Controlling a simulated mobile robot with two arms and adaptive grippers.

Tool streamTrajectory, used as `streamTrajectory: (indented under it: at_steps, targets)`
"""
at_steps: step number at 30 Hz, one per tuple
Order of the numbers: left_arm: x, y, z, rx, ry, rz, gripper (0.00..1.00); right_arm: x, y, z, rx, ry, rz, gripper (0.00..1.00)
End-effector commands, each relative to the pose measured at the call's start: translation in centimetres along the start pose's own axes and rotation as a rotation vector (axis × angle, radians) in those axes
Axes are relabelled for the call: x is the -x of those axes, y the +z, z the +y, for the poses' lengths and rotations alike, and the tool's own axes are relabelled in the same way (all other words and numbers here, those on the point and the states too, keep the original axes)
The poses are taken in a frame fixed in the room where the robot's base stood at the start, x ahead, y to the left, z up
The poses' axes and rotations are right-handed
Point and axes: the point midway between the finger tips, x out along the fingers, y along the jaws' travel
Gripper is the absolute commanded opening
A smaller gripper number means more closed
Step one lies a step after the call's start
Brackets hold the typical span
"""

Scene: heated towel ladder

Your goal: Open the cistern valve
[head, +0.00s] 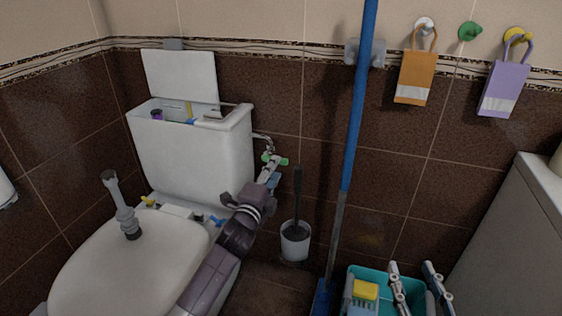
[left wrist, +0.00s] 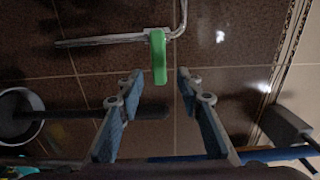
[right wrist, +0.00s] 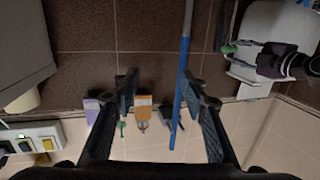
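The cistern valve has a small green handle (head: 276,160) on a pipe at the right side of the white cistern (head: 190,155). In the left wrist view the green handle (left wrist: 158,57) hangs from the metal pipe, just beyond and between my fingertips. My left gripper (head: 270,174) is beside the valve in the head view; the left wrist view shows its fingers (left wrist: 159,82) apart with nothing clasped. My right gripper (head: 412,268) is over the teal basin, away from the valve. Its fingers (right wrist: 160,84) are spread and empty in the right wrist view.
A toilet brush in a white holder (head: 295,240) stands below the valve. A blue-handled pole (head: 358,110) leans on the wall. A teal basin (head: 365,272) holds a yellow-topped item. The cistern lid (head: 180,75) is raised.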

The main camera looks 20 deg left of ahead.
Motion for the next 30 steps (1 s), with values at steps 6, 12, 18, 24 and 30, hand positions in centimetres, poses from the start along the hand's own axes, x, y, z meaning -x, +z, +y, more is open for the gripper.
streamTrajectory:
  at_steps: [6,12,18,24,30]
  targets:
    - [-3.0,-0.1,0.1,0.003,-0.001,0.000,0.33,0.0,-4.4,-0.6,-0.004,-0.012,0.212,0.40]
    - [-4.7,-0.1,0.2,0.004,0.001,0.000,0.33,0.8,-7.6,-0.9,-0.008,-0.020,0.358,0.40]
    - [-5.5,-0.1,0.1,0.004,0.001,0.001,0.33,1.3,-9.1,-1.1,-0.011,-0.023,0.426,0.40]
    - [-5.5,-0.1,0.0,0.004,0.000,0.001,0.33,1.4,-9.3,-1.1,-0.011,-0.024,0.435,0.40]
    - [-5.5,-0.1,0.0,0.004,0.001,0.001,0.21,1.4,-9.3,-1.1,-0.011,-0.024,0.434,0.40]
